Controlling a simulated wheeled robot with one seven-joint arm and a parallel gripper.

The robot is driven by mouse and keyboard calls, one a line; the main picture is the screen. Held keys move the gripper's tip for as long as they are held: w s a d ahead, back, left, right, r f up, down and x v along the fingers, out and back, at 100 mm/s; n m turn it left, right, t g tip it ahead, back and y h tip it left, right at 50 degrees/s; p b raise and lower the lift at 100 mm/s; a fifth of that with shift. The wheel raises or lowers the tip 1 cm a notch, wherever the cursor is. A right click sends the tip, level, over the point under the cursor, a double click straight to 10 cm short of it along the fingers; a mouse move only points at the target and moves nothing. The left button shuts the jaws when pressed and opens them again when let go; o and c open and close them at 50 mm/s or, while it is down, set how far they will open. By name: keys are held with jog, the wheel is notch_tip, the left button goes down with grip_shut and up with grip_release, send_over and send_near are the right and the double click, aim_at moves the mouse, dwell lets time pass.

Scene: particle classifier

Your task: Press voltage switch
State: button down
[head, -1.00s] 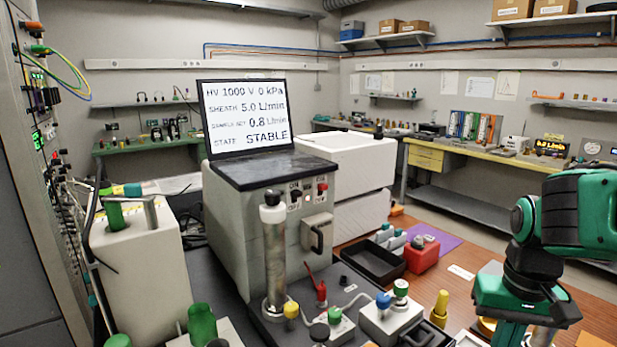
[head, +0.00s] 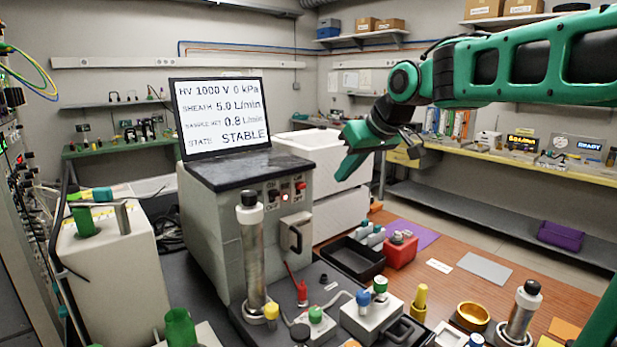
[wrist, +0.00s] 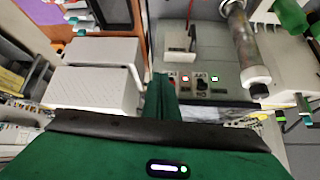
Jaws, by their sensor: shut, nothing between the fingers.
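The grey classifier unit (head: 235,225) stands left of center with a screen (head: 220,118) on top reading HV 1000 V, 0 kPa, STABLE. Its front panel has a dark switch (head: 272,194) and a red switch (head: 300,187), each marked ON and OFF. I cannot read which is the voltage switch. The panel also shows in the wrist view, with the dark switch (wrist: 202,86). My gripper (head: 342,174) is shut and empty, in the air to the right of the panel, pointing down and left. In the wrist view its green fingers (wrist: 163,82) appear beside the switches.
A metal cylinder (head: 252,250) stands in front of the unit. A handle (head: 295,236) juts from the panel below the switches. A black tray (head: 352,260), a red container (head: 400,250) and small valve blocks (head: 372,318) crowd the table. White boxes (head: 335,205) stand behind.

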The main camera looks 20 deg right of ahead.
aim_at(301, 186)
jog(key=w+a+r+n+y, duration=0.1)
jog(key=w+a+r, duration=0.2)
jog(key=r, duration=0.1)
jog(key=shift+w+a+n+t, duration=0.15)
jog(key=shift+a+n+t, duration=0.15)
jog(key=shift+a+t, duration=0.1)
jog(key=shift+f, duration=0.1)
jog(key=x, duration=1)
jog(key=shift+d, duration=0.1)
